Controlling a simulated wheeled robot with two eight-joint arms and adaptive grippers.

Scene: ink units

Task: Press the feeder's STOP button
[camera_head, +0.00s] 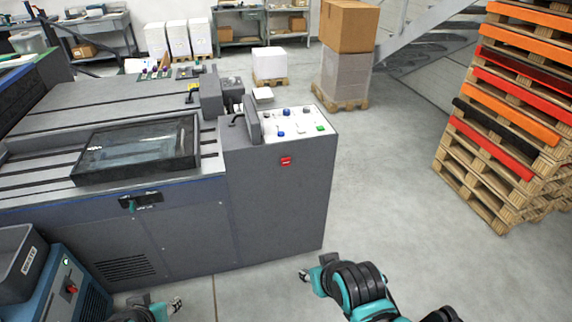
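The grey machine (270,215) fills the left and middle of the view. Its right-end cabinet has a sloped white control panel (290,137) on top with blue, green and dark controls. A small red square piece (285,161) sits on the cabinet's front face just below the panel; its lettering is too small to read, so I cannot tell whether it is the STOP button. My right gripper (306,275) is low in front of the cabinet's lower right corner, well apart from the panel. My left gripper (176,305) is at the bottom edge, before the machine's lower front. Both finger openings are unclear.
A blue unit with a red knob (70,288) and a grey bin (20,262) stand at lower left. Stacked pallets (490,165) stand at right. A pallet with boxes (342,80) is behind. The grey floor (385,190) right of the cabinet is clear.

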